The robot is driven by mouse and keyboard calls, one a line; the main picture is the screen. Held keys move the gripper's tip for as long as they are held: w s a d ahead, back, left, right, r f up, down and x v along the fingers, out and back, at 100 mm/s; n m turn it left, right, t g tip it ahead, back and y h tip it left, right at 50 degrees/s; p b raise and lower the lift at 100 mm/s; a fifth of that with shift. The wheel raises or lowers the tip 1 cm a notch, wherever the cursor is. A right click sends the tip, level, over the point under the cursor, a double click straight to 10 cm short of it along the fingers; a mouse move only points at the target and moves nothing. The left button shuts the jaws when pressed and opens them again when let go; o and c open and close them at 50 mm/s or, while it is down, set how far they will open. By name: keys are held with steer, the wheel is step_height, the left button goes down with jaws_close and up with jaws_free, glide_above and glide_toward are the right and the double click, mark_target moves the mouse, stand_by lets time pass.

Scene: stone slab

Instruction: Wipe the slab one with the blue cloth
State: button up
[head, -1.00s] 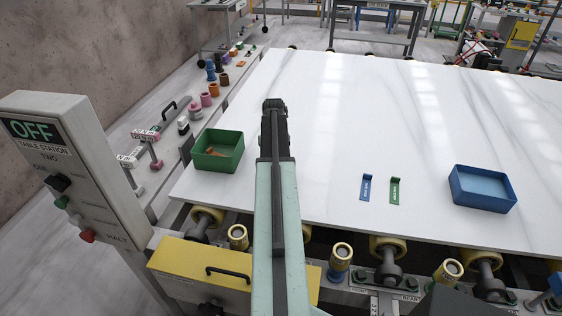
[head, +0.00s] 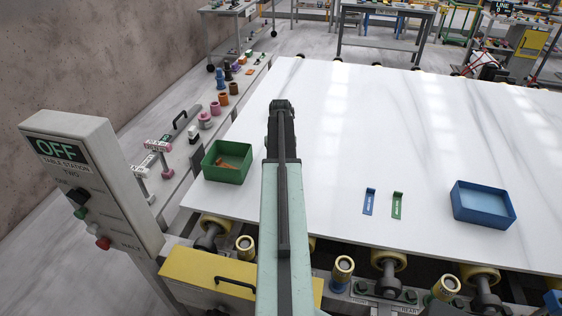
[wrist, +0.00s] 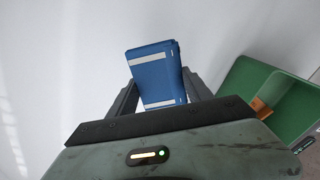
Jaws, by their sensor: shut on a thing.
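The white slab (head: 370,140) with grey veins lies on yellow rollers across the middle of the head view. My gripper (head: 281,106) is out over the left part of the slab, to the right of the green bin. In the wrist view my gripper (wrist: 158,92) is shut on a folded blue cloth (wrist: 153,72) with pale stripes, held between the two dark fingers. The cloth is hidden behind the arm in the head view. I cannot tell whether it touches the slab.
A green bin (head: 212,174) holding something orange-brown stands on the slab's left edge. A blue bin (head: 457,212) stands at the right, with a blue tag (head: 369,203) and a green tag (head: 397,206) left of it. A control box (head: 75,150) reading OFF stands front left.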

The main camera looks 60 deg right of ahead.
steer(key=shift+f, duration=0.1)
step_height(320, 180, up, 3)
steer(key=p, duration=0.3)
stand_by(0.3)
